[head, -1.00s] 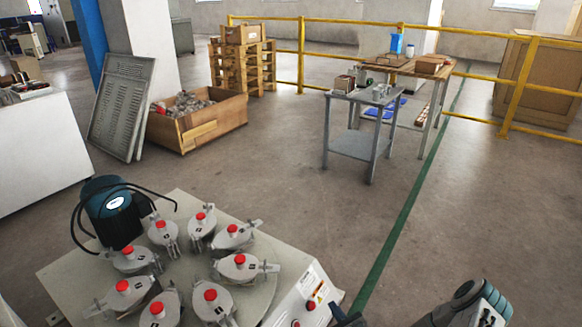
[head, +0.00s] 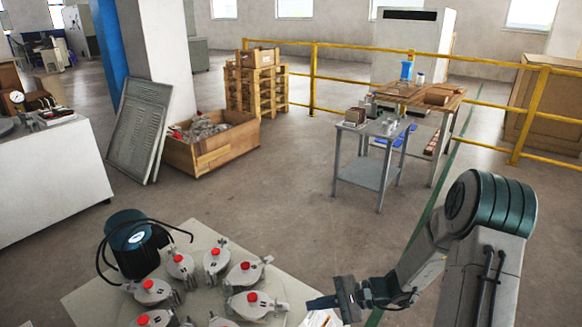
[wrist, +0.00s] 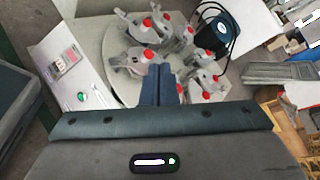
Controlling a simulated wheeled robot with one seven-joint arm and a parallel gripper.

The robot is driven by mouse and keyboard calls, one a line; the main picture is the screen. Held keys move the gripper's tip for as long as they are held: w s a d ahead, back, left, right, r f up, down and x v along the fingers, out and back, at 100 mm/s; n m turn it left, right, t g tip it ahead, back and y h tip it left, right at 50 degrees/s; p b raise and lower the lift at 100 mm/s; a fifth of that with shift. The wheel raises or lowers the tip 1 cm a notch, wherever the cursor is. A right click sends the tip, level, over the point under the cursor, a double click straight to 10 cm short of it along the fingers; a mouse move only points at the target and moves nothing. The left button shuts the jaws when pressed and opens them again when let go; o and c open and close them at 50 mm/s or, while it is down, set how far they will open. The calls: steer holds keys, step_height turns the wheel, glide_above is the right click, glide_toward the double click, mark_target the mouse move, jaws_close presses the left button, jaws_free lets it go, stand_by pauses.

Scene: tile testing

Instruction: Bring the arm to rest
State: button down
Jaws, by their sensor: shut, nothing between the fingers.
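My gripper (head: 322,303) is at the lower middle of the head view, at the right edge of the testing machine's top. In the wrist view my gripper (wrist: 158,72) shows its dark blue fingers together, with nothing between them. My arm is bent at the right of the head view, its elbow raised. The testing machine (head: 205,240) has a round plate with several grey clamped pots with red knobs.
A blue-black motor (head: 135,245) stands on the machine. A small grey table (head: 365,172) and a wooden workbench (head: 455,103) stand beyond, before a yellow railing (head: 370,48). A wooden crate (head: 212,155) is at left. The floor between is clear.

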steer(key=s+d+r+n+h+p, duration=0.2)
steer(key=s+r+n+h+p, duration=0.1)
steer(key=r, duration=0.8)
steer(key=s+d+r+n+t+h+p, duration=0.1)
steer(key=s+d+r+n+h+p, duration=0.2)
steer(key=r, duration=0.9)
steer(key=s+d+r+n+h+p, duration=0.3)
steer(key=s+r+h+p, duration=0.4)
steer(key=s+r+p, duration=0.3)
step_height(320, 180, up, 2)
steer(key=shift+s+r+n+t+h, duration=0.15)
steer(key=shift+n+t+h, duration=0.15)
steer(key=shift+n, duration=0.3)
